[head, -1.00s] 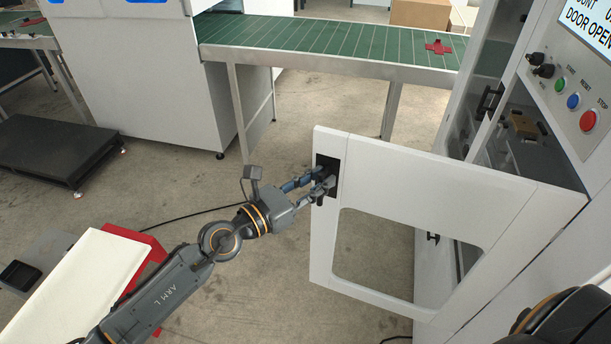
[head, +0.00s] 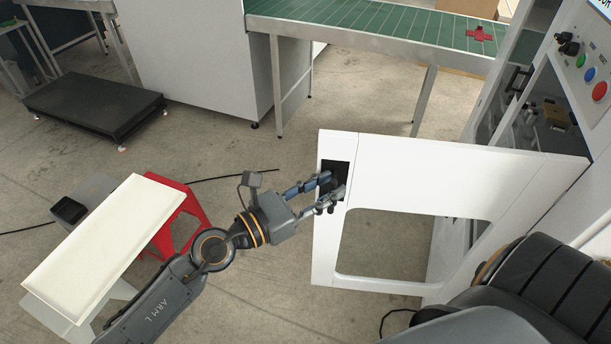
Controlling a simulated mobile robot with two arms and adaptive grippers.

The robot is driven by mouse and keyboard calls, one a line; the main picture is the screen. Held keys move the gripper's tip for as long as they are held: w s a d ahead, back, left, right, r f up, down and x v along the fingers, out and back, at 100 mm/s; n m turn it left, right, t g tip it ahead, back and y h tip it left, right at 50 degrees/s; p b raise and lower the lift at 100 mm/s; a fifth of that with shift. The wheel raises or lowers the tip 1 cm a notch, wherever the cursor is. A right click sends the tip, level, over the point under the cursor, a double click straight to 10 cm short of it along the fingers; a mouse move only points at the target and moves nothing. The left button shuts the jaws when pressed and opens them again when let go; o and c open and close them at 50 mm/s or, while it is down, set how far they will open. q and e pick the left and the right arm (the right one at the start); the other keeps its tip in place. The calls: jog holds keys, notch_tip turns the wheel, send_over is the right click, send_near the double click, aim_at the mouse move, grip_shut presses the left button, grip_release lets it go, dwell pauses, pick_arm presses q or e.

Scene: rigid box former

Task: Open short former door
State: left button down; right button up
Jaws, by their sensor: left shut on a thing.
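The short former door (head: 410,170) is a white panel with a window cut-out, standing swung out from the white machine at the right in the head view. Its black handle (head: 335,172) is near the door's free left edge. My left gripper (head: 332,192) comes in from the left and is shut on the handle; its fingers partly cover it. My right arm shows as a dark mass at the lower right, and its gripper is out of view.
A control panel with buttons (head: 599,90) is at the upper right. A green conveyor (head: 380,25) runs along the back. A white-topped bench (head: 100,245) stands at the lower left and a black platform (head: 90,105) behind it. The floor between is mostly clear.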

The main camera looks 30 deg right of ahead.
pick_arm(q)
jog(key=shift+s+g, duration=0.3)
jog(key=shift+s, duration=0.95)
pick_arm(e)
jog(key=shift+a, duration=0.35)
pick_arm(q)
jog(key=c, duration=1.4)
grip_release()
jog(key=shift+s+d, duration=0.1)
jog(key=shift+s, duration=0.05)
pick_arm(e)
jog(key=shift+s+d, duration=0.1)
jog(key=shift+d, duration=0.15)
pick_arm(q)
jog(key=a, duration=1.2)
jog(key=shift+w+a, duration=0.2)
jog(key=shift+w, duration=0.15)
pick_arm(e)
jog(key=shift+s, duration=0.1)
